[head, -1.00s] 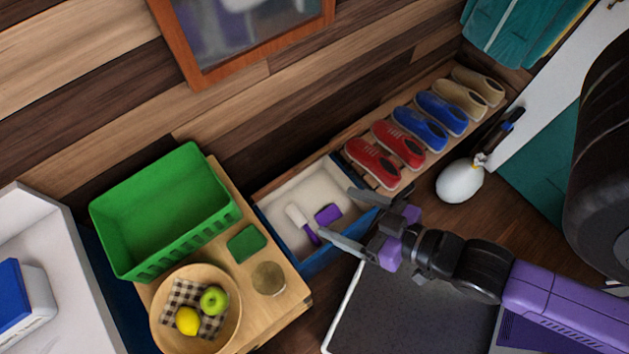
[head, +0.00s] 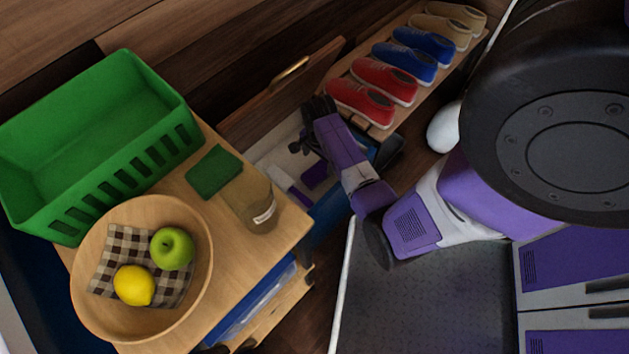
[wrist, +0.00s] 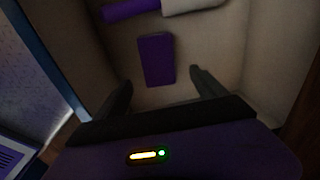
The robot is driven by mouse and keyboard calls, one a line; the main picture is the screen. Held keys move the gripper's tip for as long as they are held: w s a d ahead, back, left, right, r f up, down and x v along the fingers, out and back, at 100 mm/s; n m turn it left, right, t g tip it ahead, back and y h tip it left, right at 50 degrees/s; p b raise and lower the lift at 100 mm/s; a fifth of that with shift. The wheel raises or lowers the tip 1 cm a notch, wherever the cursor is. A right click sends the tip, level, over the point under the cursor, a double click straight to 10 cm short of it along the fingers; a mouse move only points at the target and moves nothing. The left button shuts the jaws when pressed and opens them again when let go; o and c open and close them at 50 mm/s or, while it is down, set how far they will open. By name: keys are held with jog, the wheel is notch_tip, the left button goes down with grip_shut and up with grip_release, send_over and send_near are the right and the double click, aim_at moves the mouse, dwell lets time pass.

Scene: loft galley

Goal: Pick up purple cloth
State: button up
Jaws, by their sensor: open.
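The purple cloth (head: 315,175) lies flat on the pale floor of an open box with a blue front wall (head: 330,209). In the wrist view the cloth (wrist: 156,58) is a small dark purple rectangle, just beyond my fingertips and between their lines. My gripper (wrist: 160,76) is open and empty, with one finger to each side of the cloth's near end. In the head view my gripper (head: 308,138) is over the box, partly hidden by my arm. I cannot tell its exact height above the cloth.
A purple-and-white tool (wrist: 160,8) lies beside the cloth. A wooden panel with a brass handle (head: 288,75) stands behind the box. A wooden cabinet top at left holds a jar (head: 250,200), green basket (head: 100,140) and fruit bowl (head: 85,310). Shoes (head: 360,102) line a shelf at right.

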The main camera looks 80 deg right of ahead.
aim_at(317, 172)
jog(key=shift+w+f+m+y+b, duration=0.35)
jog(key=shift+f+m+y, duration=0.05)
jog(key=shift+f+m, duration=0.15)
jog(key=shift+f, duration=0.35)
jog(key=f+b, duration=0.1)
jog(key=f, duration=0.2)
jog(key=f+b, duration=0.2)
jog(key=f, duration=0.1)
jog(key=shift+s+f, duration=0.2)
jog(key=shift+f, duration=0.15)
jog(key=c, duration=1.4)
jog(key=shift+r, duration=0.1)
jog(key=shift+c, duration=0.2)
notch_tip(317, 172, up, 10)
jog(key=p, duration=0.4)
